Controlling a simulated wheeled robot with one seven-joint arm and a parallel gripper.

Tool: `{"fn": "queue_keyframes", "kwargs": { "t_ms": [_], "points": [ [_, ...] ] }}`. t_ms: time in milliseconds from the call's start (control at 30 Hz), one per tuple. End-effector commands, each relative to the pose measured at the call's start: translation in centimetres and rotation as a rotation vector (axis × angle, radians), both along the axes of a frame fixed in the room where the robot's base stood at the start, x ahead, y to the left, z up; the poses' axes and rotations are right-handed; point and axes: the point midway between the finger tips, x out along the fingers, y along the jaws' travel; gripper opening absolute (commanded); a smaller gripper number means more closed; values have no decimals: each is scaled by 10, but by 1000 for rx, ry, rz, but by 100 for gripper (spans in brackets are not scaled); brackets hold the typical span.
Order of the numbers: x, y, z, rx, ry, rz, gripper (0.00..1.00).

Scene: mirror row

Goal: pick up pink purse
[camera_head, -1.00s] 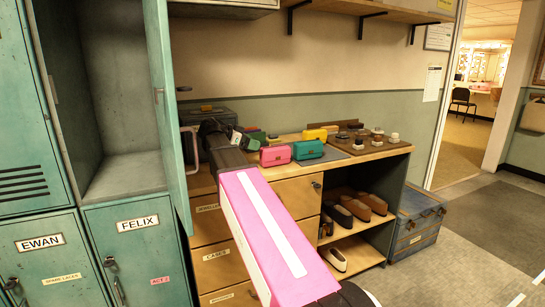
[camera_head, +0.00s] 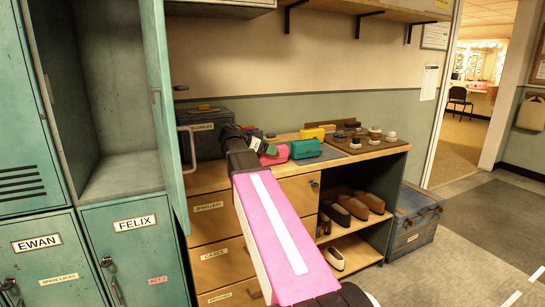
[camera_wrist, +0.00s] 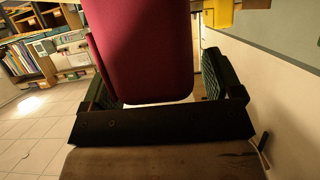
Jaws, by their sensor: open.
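The pink purse (camera_head: 277,154) sits on the cabinet top, left of a teal purse (camera_head: 306,149). My gripper (camera_head: 265,147) is at its left side in the head view and hides part of it. In the wrist view the purse (camera_wrist: 143,45) looks dark red and fills the upper middle. The green-padded fingers of my gripper (camera_wrist: 160,82) stand apart on either side of its lower end. I cannot tell whether either finger touches it.
A yellow purse (camera_head: 312,134) stands behind, and a board with several small items (camera_head: 362,140) lies to the right. A dark case (camera_head: 204,136) is at the back left. An open locker door (camera_head: 173,110) stands left of my arm.

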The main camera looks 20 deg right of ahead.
Motion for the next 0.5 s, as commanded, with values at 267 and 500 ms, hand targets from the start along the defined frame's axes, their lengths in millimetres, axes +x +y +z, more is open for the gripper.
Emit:
{"fn": "queue_keyframes", "kwargs": {
  "t_ms": [267, 500],
  "points": [
    [0, 0, 0, 0, 0, 0, 28],
    [0, 0, 1, -1, 0, 0, 28]
  ]
}}
